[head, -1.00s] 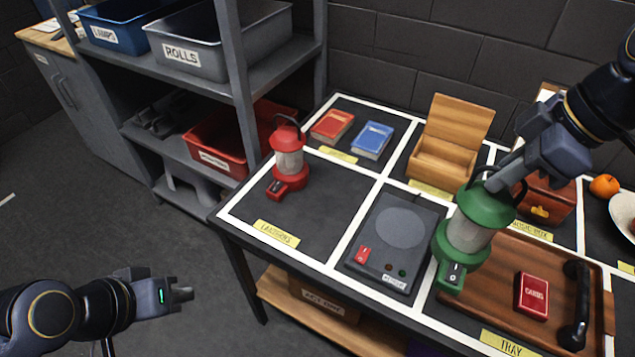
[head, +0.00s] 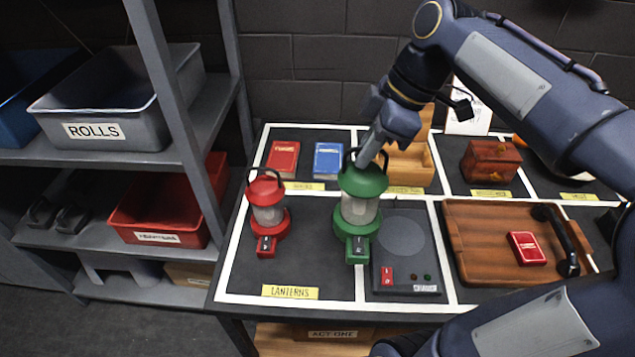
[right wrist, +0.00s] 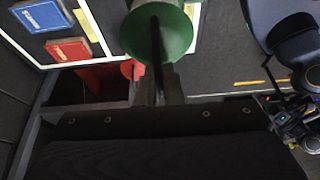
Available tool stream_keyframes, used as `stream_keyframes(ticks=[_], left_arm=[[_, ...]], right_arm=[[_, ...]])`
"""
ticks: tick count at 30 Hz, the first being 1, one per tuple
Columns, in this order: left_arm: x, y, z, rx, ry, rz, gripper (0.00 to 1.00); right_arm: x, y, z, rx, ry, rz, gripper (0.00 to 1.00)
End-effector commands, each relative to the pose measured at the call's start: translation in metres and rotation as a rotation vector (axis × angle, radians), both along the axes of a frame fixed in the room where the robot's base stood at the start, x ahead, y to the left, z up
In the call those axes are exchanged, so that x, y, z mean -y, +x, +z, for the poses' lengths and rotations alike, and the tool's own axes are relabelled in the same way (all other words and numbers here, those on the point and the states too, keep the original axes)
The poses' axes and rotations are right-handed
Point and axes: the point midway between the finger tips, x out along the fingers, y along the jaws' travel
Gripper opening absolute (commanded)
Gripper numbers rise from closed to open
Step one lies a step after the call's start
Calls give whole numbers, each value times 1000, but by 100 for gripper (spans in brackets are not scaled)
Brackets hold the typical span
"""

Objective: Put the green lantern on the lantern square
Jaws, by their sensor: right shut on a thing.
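The green lantern (head: 360,200) has a clear globe and a switch box at its foot. My right gripper (head: 368,160) is shut on its top handle. The lantern hangs upright near the line between the lantern square and the square with the grey device; I cannot tell how high its base is. In the right wrist view the green lantern (right wrist: 158,35) sits between the fingers. The lantern square (head: 310,255) has a yellow LANTERNS label (head: 290,292). A red lantern (head: 267,210) stands in its left part. My left gripper is not in view.
A grey device (head: 405,245) with a round plate and red switch lies right of the lantern square. Red (head: 283,157) and blue (head: 328,160) boxes lie behind. A wooden tray (head: 480,270) is farther right. The front of the lantern square is clear.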

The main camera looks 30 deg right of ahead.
Motion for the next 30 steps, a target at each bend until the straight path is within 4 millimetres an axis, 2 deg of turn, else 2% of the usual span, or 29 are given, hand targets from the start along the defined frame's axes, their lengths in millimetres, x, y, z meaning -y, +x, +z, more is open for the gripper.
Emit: stream_keyframes(ticks=[10, 15, 18, 26, 30], left_arm=[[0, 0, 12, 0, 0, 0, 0], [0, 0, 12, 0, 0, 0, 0], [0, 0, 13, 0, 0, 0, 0], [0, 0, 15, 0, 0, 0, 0], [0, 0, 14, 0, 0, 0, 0]], right_arm=[[-6, 68, -29, -1, 2, 2, 0], [-7, 90, -57, -3, 3, 1, 0], [-8, 100, -69, 0, 1, 0, 0], [-9, 113, -84, 0, 1, 1, 0], [-9, 116, -103, -1, 0, 0, 0]])
